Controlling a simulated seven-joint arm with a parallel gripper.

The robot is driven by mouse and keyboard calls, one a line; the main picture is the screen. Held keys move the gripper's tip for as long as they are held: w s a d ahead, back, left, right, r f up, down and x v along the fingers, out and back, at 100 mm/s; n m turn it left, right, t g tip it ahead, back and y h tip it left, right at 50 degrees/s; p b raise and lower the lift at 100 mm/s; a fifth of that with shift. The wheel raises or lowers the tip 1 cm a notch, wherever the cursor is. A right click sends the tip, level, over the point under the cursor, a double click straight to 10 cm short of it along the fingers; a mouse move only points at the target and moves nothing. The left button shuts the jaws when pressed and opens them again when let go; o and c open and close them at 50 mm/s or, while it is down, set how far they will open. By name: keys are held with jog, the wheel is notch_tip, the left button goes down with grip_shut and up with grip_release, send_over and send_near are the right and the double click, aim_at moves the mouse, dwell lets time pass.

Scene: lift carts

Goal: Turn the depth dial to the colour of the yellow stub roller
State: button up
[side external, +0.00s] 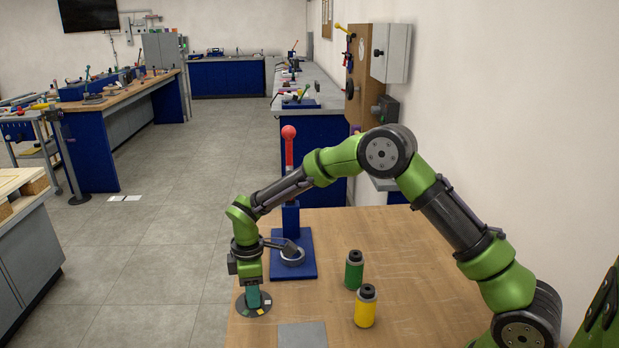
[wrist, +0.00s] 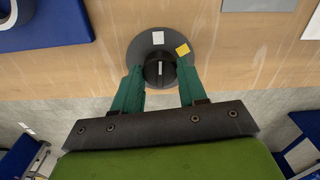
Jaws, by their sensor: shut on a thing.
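The depth dial is a dark grey disc (side external: 243,310) near the table's left edge, with a black knob (wrist: 160,73) in its middle. In the wrist view the disc (wrist: 140,47) shows a white patch (wrist: 158,38) at its top and a yellow patch (wrist: 182,49) to the right of that. A pale line on the knob points roughly toward the white patch. My gripper (wrist: 160,80) has its green fingers shut on the knob from both sides. The lower part of the disc is hidden. The yellow stub roller (side external: 365,309) stands upright on the table, black on top.
A green roller (side external: 354,272) stands just behind the yellow one. A blue base (side external: 307,265) with a grey ring and a red-topped lever (side external: 289,150) is behind the dial. A grey plate (side external: 302,337) lies at the front. The table's right part is bare.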

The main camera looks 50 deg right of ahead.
jog(key=m, duration=0.5)
jog(key=shift+m, duration=0.4)
jog(key=m, duration=0.5)
dwell(0.4)
jog(key=o, duration=1.1)
jog(key=shift+c, duration=0.2)
jog(key=shift+r, duration=0.1)
notch_tip(320, 180, up, 17)
